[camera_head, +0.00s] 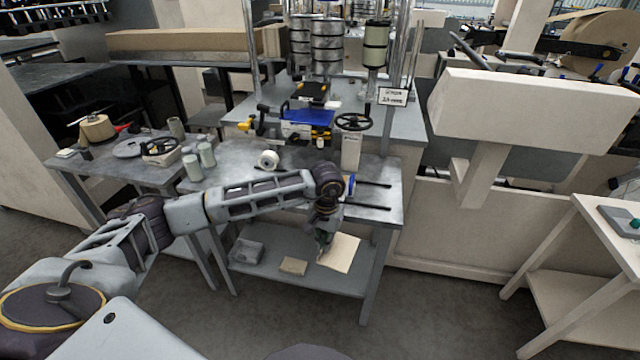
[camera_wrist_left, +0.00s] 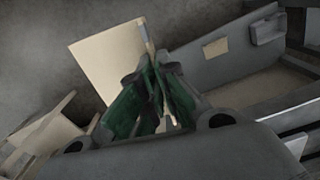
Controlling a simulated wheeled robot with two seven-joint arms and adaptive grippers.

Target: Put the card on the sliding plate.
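The card (camera_head: 341,253) is a flat cream sheet, seen in front of the lower shelf of the middle bench. My left gripper (camera_head: 324,244) points down at its upper left edge. In the left wrist view, the card (camera_wrist_left: 108,62) shows past the green-padded fingertips of my left gripper (camera_wrist_left: 151,68). These fingertips are close together at the card's edge and look shut on it. The card hangs tilted, apart from the bench. I cannot clearly make out the sliding plate; a blue plate (camera_head: 309,117) sits on the machine behind. My right gripper is out of view.
The bench top (camera_head: 235,180) carries a white roll (camera_head: 268,160) and dark rods (camera_head: 374,207). Its lower shelf (camera_head: 300,280) holds a grey bin (camera_head: 246,250) and a small tan block (camera_head: 293,266). A handwheel (camera_head: 353,122) stands behind. Floor in front is clear.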

